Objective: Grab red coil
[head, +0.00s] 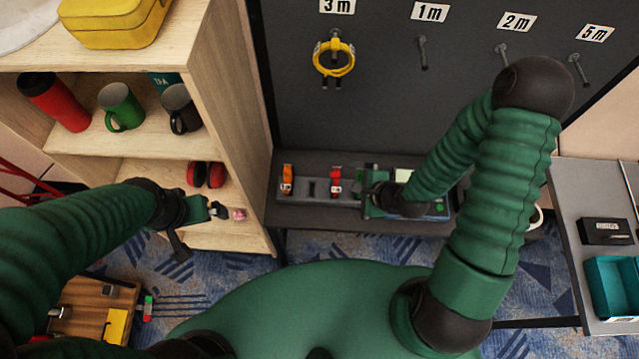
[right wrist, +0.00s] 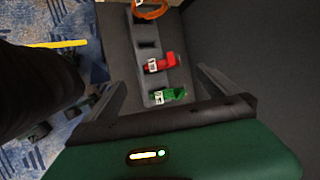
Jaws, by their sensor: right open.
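The red coil (head: 335,181) stands in a slot of the grey holder (head: 312,189) on the dark ledge. It also shows in the right wrist view (right wrist: 163,63), between an orange coil (right wrist: 150,9) and a green coil (right wrist: 168,96). My right gripper (head: 372,198) is at the ledge, just right of the red coil in the head view. In the right wrist view its jaws (right wrist: 160,84) are spread and empty, with the green coil nearest and the red coil just beyond. My left gripper (head: 196,227) is by the wooden shelf, far from the coils; its jaw state is unclear.
A yellow coil (head: 334,58) hangs on the peg under the 3 m label. The other labelled pegs are bare. A wooden shelf (head: 235,130) with mugs stands left; a grey table (head: 590,190) with a teal bin (head: 612,288) stands right.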

